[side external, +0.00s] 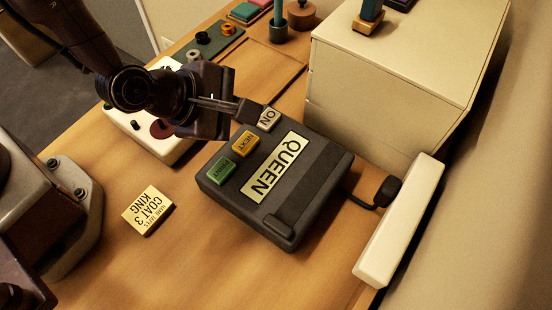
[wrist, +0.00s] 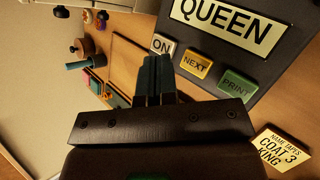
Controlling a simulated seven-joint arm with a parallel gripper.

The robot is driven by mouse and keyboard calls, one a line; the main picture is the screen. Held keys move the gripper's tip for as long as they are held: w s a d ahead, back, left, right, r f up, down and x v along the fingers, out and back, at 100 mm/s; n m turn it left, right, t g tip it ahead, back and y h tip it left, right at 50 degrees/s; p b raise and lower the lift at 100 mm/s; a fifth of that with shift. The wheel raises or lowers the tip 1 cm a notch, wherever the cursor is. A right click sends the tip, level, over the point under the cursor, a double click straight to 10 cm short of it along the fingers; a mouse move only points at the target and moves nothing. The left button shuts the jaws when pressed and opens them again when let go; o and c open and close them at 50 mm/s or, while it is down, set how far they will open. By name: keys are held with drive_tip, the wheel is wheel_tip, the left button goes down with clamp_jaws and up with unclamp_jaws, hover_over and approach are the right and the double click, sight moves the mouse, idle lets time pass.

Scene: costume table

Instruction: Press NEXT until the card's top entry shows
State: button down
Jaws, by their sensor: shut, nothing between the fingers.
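A dark label device (side external: 310,195) lies on the table, and its pale display (side external: 275,166) reads QUEEN. Beside the display are a white ON button (side external: 268,121), a yellow NEXT button (side external: 245,143) and a green PRINT button (side external: 221,169). The wrist view also shows NEXT (wrist: 195,67) and PRINT (wrist: 237,85). A yellow card (side external: 147,211) reads NAME TAPES, COAT 3, KING; it also shows in the wrist view (wrist: 279,147). My gripper (side external: 248,112) is shut and empty. Its tips (wrist: 158,62) are close to ON, apart from NEXT; I cannot tell whether they touch ON.
A cream box (side external: 390,90) stands behind the device, and a cable runs from the device to a dark plug by a pale strip (side external: 400,225). A white panel with knobs (side external: 150,140) lies beneath my arm. The table around the card is clear.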

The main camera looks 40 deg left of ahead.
sight(246, 145)
wheel_tip(246, 145, up, 4)
drive_tip(key=shift+f, duration=0.1)
drive_tip(key=shift+f, duration=0.1)
idle(0.3)
drive_tip(key=shift+f, duration=4.35)
drive_tip(key=shift+f, duration=0.4)
